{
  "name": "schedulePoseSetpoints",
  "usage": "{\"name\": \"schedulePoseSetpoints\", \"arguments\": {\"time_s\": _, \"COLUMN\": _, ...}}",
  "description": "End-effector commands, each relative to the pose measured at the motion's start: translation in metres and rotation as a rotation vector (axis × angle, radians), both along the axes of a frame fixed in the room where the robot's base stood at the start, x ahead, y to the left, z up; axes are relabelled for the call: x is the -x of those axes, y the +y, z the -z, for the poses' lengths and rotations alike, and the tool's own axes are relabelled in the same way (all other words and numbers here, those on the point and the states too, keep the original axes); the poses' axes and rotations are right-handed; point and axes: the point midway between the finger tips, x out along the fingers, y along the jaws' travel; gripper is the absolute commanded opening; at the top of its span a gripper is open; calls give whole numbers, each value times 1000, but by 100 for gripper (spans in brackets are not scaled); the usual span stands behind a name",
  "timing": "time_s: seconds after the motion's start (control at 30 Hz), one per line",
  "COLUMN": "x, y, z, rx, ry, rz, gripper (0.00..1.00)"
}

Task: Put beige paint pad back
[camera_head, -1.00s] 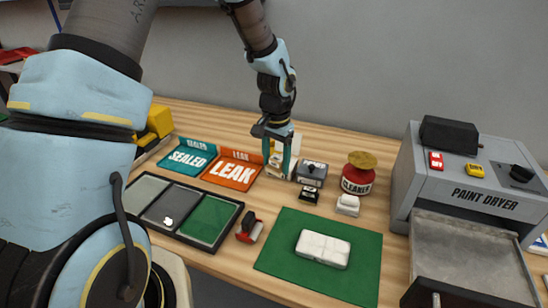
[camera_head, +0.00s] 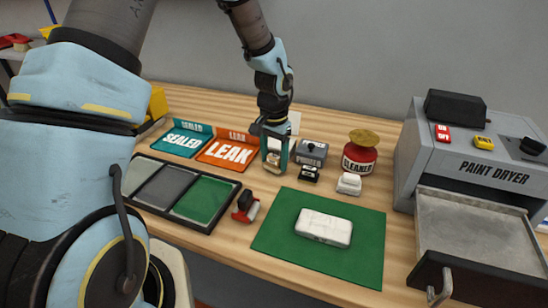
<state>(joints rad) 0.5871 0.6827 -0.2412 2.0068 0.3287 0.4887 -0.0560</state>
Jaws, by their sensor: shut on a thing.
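My gripper (camera_head: 274,163) points down over the wooden table, between the orange LEAK mat and the small grey-topped PIONEER box. It is shut on a small beige block, which I take to be the beige paint pad (camera_head: 273,158). The fingers hide part of the pad. I cannot tell whether its underside touches the table. A pale upright piece (camera_head: 294,122) stands behind the gripper, partly hidden by it.
The PIONEER box (camera_head: 311,152), a small black-and-white pad (camera_head: 309,173), a white pad (camera_head: 349,184) and a red cleaner jar (camera_head: 360,157) stand to the right. Nearer are a three-section tray (camera_head: 222,223), a red-black item (camera_head: 246,206), a green mat (camera_head: 275,236) with a white case (camera_head: 324,227), and the paint dryer (camera_head: 470,150).

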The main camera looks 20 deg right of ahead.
Motion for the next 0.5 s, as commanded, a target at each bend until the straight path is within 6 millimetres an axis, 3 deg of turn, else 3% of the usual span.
{"name": "schedulePoseSetpoints", "arguments": {"time_s": 0.5, "x": 0, "y": 0, "z": 5, "rx": 0, "ry": 0, "rz": 0, "gripper": 22}}
